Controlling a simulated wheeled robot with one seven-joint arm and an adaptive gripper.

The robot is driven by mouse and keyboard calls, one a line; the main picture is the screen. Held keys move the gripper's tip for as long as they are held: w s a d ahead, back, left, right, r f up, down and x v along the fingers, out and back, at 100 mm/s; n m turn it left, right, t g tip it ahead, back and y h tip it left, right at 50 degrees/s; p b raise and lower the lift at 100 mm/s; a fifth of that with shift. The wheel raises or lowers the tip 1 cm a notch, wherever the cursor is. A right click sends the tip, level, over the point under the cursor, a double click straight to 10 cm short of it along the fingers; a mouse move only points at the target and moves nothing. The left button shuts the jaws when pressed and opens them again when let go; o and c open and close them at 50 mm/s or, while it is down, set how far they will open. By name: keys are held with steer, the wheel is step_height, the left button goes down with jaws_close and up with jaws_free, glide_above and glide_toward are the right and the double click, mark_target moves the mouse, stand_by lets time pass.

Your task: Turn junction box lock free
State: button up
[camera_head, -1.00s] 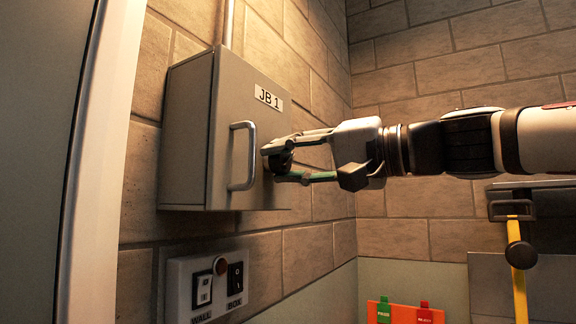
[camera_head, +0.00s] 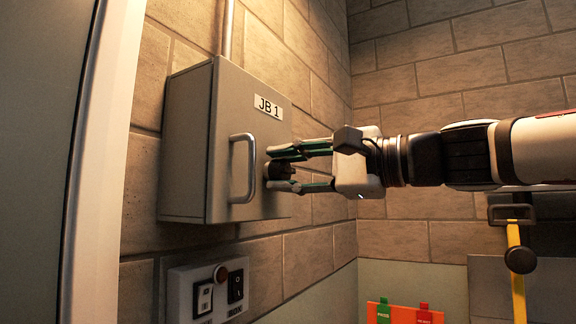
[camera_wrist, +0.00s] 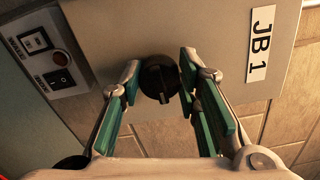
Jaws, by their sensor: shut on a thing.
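The grey junction box (camera_head: 190,140), labelled JB 1, is fixed to the brick wall, its door closed. A dark round lock knob (camera_head: 281,171) sits on the door's right side. It also shows in the wrist view (camera_wrist: 156,72), with a raised bar and pale mark pointing down in the picture. My gripper (camera_head: 277,170) is shut on the knob, one green-padded finger above and one below in the head view. In the wrist view the fingers (camera_wrist: 160,82) flank the knob left and right; their exact contact is hard to see there.
A metal door handle (camera_head: 252,165) stands out just left of my fingertips. A switch panel (camera_head: 182,294) with a red-brown button is below the box. A yellow strap (camera_head: 518,282) hangs at right, and an orange panel (camera_head: 400,314) is low.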

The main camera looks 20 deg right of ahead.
steer(key=shift+f+m, duration=0.1)
steer(key=shift+m, duration=0.2)
steer(key=o, duration=1.2)
steer(key=shift+s+d, duration=0.1)
steer(key=v, duration=1.1)
steer(key=shift+s+d, duration=0.2)
steer(key=shift+s, duration=0.1)
